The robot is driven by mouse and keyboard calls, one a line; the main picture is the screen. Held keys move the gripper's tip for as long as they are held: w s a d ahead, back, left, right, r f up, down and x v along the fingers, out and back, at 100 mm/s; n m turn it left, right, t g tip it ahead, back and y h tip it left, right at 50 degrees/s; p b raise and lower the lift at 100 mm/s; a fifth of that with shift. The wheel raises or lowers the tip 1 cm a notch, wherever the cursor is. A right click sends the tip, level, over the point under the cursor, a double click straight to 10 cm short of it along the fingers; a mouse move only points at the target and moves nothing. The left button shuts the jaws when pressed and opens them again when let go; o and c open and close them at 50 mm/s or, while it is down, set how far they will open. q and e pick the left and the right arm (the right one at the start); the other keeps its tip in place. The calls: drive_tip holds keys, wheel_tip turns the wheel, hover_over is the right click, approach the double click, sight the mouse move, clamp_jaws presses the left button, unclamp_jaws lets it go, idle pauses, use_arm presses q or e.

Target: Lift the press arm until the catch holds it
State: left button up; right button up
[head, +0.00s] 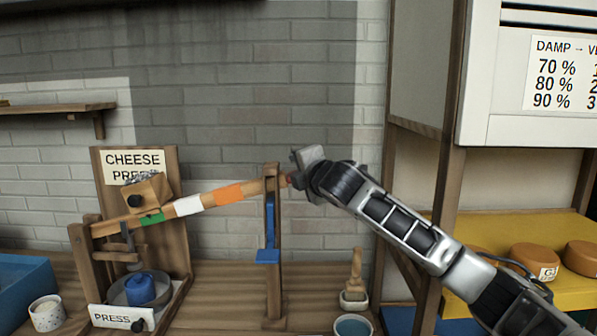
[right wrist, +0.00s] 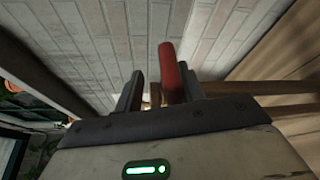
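The press arm (head: 188,206) is a wooden lever with green, white and orange bands. It slopes up to the right from the cheese press, its right part passing at a wooden post (head: 273,200) with a blue catch piece (head: 268,240) below the lever. My right gripper (head: 297,175) is at the lever's right end. In the right wrist view its two dark fingers (right wrist: 162,90) stand apart, with the red handle (right wrist: 171,72) between them, close to the right finger and with a gap at the left one. My left gripper is not in view.
The press frame (head: 165,215) holds a bowl with a blue block (head: 140,288) under the lever. A speckled cup (head: 46,313), a blue crate (head: 22,290), a brush (head: 355,275) and a teal bowl (head: 353,326) stand on the bench. A yellow shelf (head: 500,235) with cheeses is at right.

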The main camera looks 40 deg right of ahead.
drive_tip(key=shift+r, duration=0.1)
